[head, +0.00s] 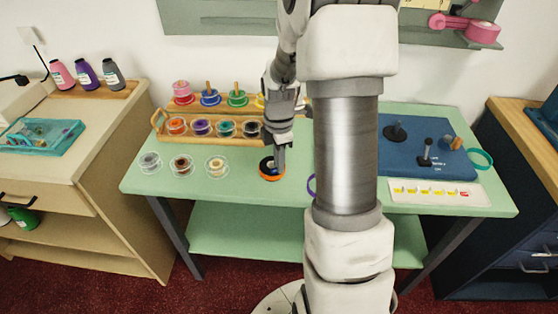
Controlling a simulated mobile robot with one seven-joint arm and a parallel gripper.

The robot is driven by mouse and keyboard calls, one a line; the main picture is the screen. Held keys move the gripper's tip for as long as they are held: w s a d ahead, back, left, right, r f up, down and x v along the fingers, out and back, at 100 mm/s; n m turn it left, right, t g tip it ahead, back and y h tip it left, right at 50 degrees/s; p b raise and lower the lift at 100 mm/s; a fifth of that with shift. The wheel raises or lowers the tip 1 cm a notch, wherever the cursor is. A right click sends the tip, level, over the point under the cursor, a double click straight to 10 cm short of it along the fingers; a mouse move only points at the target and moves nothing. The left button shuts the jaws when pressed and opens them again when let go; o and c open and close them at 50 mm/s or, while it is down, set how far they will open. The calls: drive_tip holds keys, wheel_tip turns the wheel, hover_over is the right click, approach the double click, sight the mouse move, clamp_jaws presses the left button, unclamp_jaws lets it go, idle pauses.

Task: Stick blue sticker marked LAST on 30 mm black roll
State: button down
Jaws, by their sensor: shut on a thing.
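My gripper (281,158) points down at the counter, its fingertips at a short black roll with an orange rim (271,175). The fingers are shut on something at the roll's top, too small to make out. I cannot tell whether the fingertips touch the roll. The roll lies flat on the green table (240,190), left of my arm. I cannot make out a blue sticker or any LAST marking. A white sticker card (410,198) with yellow labels and a red one lies at the right front of the table.
Several clear spools (216,165) lie left of the roll. Behind stands a wooden rack (190,140) with coloured spools. A blue mat (400,150) with dark posts lies at right, a teal ring (480,159) beside it. My arm hides the table's middle.

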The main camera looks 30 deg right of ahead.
drive_tip(key=c, duration=0.8)
unclamp_jaws()
drive_tip(key=shift+r, duration=0.1)
wheel_tip(320, 180, up, 7)
drive_tip(key=p, duration=0.6)
